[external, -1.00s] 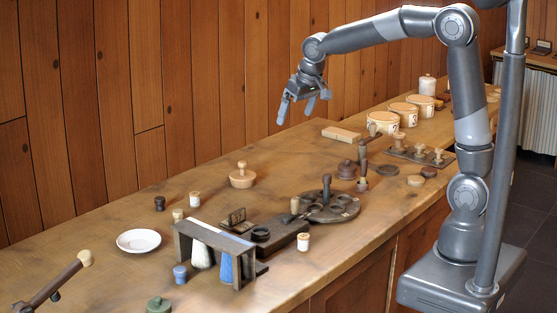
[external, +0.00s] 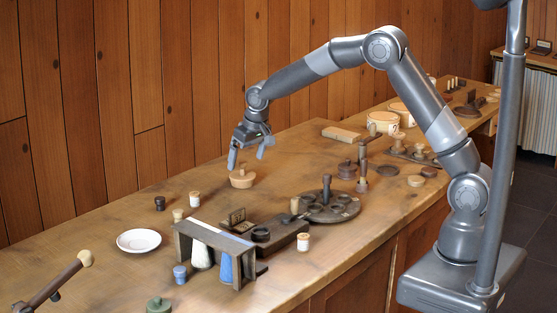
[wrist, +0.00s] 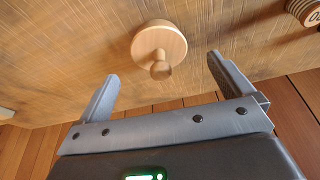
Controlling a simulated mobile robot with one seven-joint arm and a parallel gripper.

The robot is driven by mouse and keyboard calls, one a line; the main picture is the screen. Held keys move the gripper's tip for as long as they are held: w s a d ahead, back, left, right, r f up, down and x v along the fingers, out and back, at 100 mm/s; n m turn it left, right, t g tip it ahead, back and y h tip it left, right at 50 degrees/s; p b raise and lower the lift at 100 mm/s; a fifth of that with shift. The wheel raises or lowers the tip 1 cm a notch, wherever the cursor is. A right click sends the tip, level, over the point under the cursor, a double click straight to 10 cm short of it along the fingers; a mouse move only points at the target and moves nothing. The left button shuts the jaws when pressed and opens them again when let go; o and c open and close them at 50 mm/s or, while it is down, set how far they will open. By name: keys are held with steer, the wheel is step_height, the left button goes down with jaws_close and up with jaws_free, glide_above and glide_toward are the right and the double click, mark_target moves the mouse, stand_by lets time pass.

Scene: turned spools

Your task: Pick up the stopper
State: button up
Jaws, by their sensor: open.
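The stopper, a pale wooden disc with a small knob on top (external: 241,182), stands upright on the wooden counter towards the back wall. In the wrist view the stopper (wrist: 155,38) shows as a round disc with its knob towards me. My gripper (external: 249,160) is open and empty just above it, its fingers pointing down.
A wooden block (external: 341,134) lies to the right at the back. A dark round rack (external: 330,212) with a post stands in front to the right. A small dark spool (external: 160,203) and a white dish (external: 139,241) are to the left. Counter around the stopper is clear.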

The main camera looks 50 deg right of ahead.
mark_target(244, 167)
steer(key=x, duration=0.6)
steer(key=shift+w+d+r, duration=0.1)
steer(key=shift+w, duration=0.05)
steer(key=shift+c, duration=0.4)
steer(key=c, duration=1)
steer(key=shift+r, duration=0.1)
